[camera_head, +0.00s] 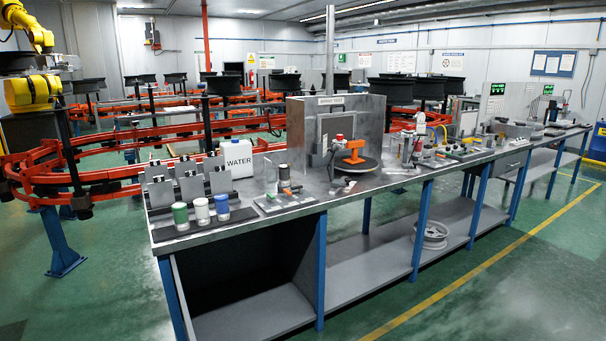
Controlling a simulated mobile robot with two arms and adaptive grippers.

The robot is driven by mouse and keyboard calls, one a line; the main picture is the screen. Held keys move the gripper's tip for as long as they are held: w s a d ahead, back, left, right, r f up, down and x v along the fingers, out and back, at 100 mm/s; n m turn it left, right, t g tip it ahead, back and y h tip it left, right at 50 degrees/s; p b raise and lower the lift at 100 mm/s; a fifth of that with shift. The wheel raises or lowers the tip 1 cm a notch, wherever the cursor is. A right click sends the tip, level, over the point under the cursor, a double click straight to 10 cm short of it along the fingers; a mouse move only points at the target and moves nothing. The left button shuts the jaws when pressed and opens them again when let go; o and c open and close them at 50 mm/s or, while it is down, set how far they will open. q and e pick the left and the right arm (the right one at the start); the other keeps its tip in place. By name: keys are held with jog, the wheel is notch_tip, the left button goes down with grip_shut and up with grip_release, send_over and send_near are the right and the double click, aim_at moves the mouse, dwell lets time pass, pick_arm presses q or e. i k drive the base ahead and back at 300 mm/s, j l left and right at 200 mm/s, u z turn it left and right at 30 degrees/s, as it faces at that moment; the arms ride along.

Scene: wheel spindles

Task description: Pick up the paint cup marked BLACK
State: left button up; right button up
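A dark cylinder (284,172) stands farther right on the bench, beside small tools with orange parts. I cannot tell whether it is a paint cup, and I can read no BLACK mark. Neither of my grippers is in view.
Grey upright panels (158,188) stand behind the cups, near a white WATER container (238,158). The green floor (470,305) before the bench is clear.

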aim_at(284, 180)
jog(key=i+l, duration=0.25)
jog(key=i+l+u, duration=0.15)
jog(key=l, duration=0.25)
jog(key=i+l, duration=0.3)
jog(key=i+l+u, duration=0.1)
jog(key=l, duration=0.35)
jog(key=i+l, duration=0.3)
jog(key=l+u, duration=0.05)
